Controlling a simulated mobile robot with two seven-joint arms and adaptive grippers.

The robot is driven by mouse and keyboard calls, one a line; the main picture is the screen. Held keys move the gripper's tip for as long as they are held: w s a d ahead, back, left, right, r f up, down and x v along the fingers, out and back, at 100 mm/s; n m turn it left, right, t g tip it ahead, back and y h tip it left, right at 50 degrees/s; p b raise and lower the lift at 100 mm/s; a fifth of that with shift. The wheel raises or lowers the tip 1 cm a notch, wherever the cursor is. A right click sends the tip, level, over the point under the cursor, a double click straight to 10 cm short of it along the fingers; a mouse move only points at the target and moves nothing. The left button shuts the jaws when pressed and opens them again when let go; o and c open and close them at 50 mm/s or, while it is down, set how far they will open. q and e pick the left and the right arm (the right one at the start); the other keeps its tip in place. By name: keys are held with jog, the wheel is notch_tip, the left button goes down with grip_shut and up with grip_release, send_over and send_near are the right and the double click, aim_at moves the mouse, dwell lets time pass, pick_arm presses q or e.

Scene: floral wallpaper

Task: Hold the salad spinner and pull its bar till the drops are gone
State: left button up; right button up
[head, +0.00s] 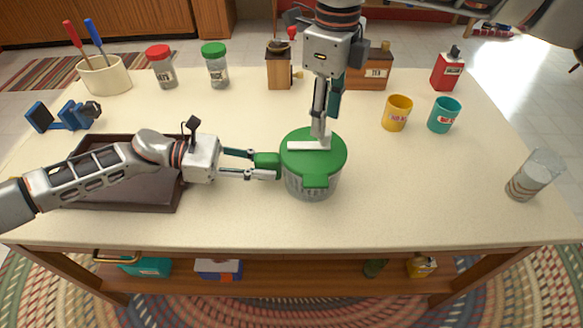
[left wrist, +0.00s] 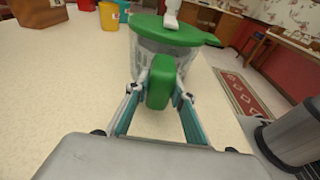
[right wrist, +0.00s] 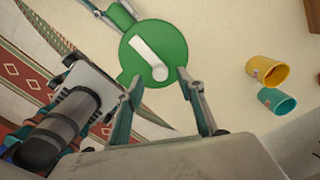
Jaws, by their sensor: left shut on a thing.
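The salad spinner (head: 313,180) stands on the table, a clear bowl under a green lid (head: 330,145). A white bar (head: 305,146) lies across the lid; it also shows in the right wrist view (right wrist: 148,55). My left gripper (head: 265,166) is shut on the green side handle (left wrist: 160,82) of the spinner. My right gripper (head: 322,132) points down over the lid, close to the bar's right end. In the right wrist view its fingers (right wrist: 160,80) are spread apart, with the green lid showing between them. I cannot make out drops.
A dark tray (head: 150,197) lies under my left arm. A yellow cup (head: 397,113), a teal cup (head: 444,115) and a glass (head: 532,176) stand to the right. Jars, a utensil crock (head: 104,76) and wooden boxes line the back. The front right tabletop is clear.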

jog(key=shift+r, duration=1.7)
